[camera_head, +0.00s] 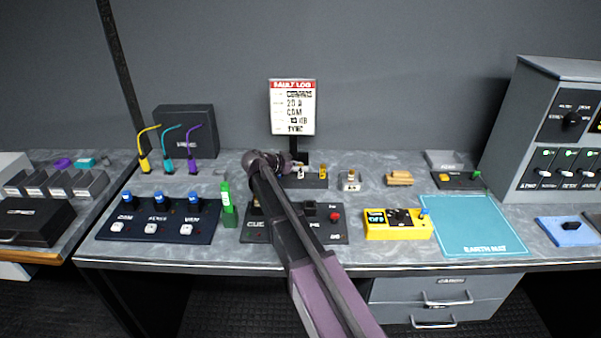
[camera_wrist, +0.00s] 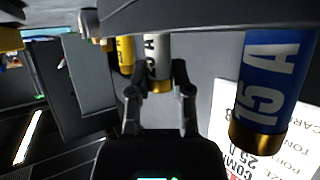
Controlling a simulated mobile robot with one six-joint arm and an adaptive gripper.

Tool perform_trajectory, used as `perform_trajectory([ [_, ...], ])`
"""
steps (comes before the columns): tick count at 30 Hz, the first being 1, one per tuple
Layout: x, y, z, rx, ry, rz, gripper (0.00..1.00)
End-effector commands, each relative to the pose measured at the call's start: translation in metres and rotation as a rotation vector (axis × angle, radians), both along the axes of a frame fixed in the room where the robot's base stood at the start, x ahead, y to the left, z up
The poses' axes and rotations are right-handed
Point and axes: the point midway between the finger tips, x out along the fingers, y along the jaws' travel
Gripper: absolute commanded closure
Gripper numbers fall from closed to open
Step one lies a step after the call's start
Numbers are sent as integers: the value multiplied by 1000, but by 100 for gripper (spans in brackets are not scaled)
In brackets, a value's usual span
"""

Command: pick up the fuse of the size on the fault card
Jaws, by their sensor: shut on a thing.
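My gripper (camera_wrist: 158,85) is shut on a white fuse (camera_wrist: 157,62) with a gold end. Its print ends in "5 A"; the front of the print is hard to read. A blue fuse (camera_wrist: 268,85) marked "15 A" is to the right, apart from the fingers. A yellow fuse (camera_wrist: 125,55) is just left of the white one. In the head view my gripper (camera_head: 296,164) is at the dark fuse rack (camera_head: 315,183), partly hidden by my arm. The fault card (camera_head: 292,108) stands behind; in the wrist view its amp line (camera_wrist: 265,143) looks like "25 A".
A yellow meter (camera_head: 397,224) and a teal mat (camera_head: 475,225) lie to the right. A button panel (camera_head: 158,224) and a green marker-like object (camera_head: 227,197) are left of my arm. A grey rack cabinet (camera_head: 560,130) stands at far right.

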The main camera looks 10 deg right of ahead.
Motion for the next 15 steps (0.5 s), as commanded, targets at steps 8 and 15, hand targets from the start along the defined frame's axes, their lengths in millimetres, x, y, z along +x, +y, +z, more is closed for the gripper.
perform_trajectory([
  [8,0,0,2,1,0,0,100],
  [15,0,0,13,0,0,0,100],
])
